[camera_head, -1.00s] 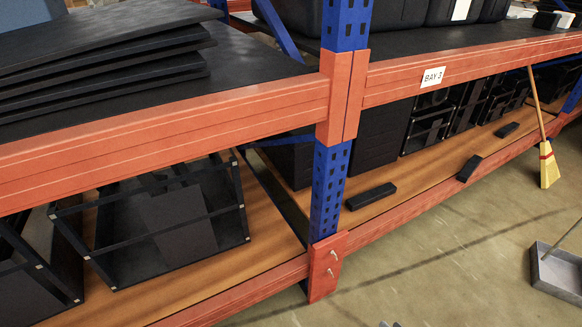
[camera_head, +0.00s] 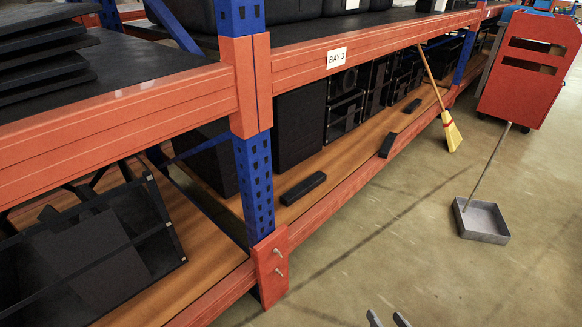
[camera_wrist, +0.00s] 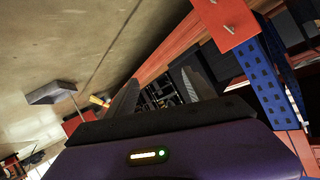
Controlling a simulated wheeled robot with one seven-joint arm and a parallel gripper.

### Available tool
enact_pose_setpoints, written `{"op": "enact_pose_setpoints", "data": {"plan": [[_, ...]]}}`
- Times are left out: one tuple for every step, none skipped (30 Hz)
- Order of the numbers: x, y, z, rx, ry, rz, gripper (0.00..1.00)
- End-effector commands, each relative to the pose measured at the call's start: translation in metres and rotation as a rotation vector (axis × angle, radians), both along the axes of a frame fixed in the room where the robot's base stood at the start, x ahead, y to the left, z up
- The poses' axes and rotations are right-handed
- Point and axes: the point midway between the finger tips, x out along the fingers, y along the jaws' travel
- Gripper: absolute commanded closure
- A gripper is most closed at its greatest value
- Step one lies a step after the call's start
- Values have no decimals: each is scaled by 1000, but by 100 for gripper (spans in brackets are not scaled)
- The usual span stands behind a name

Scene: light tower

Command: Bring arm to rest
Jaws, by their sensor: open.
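My gripper shows at the bottom edge of the head view (camera_head: 388,320), where only its two fingertips are seen, apart, over the concrete floor. In the wrist view my gripper (camera_wrist: 163,88) has its two dark fingers spread with no object between them. Behind the gap the lower shelf with black items shows. The rest of my arm is out of the head view.
An orange and blue rack (camera_head: 256,185) stands at left and centre, with black bars (camera_head: 303,188) on its lower shelf. A broom (camera_head: 451,132) leans on it. A dustpan (camera_head: 483,222) and a red cart (camera_head: 527,72) stand at right. Floor between is clear.

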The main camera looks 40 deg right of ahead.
Motion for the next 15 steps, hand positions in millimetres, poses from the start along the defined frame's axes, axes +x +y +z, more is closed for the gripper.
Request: {"op": "enact_pose_setpoints", "data": {"plan": [[3, 26, 22, -92, 0, 95, 38], [6, 41, 38, -145, -6, 145, 38], [9, 59, 58, -212, -14, 209, 38], [10, 74, 73, -257, -24, 255, 38], [10, 88, 87, -299, -32, 298, 38], [9, 106, 106, -344, -48, 352, 38], [8, 119, 118, -374, -57, 387, 38], [7, 130, 129, -395, -69, 418, 38], [5, 143, 141, -415, -81, 454, 38], [3, 152, 149, -427, -89, 476, 38], [1, 160, 156, -432, -97, 497, 38], [-2, 169, 163, -438, -104, 521, 38], [-4, 175, 167, -437, -107, 538, 38], [-7, 181, 171, -436, -110, 553, 38], [-10, 188, 175, -433, -111, 574, 38]]}}
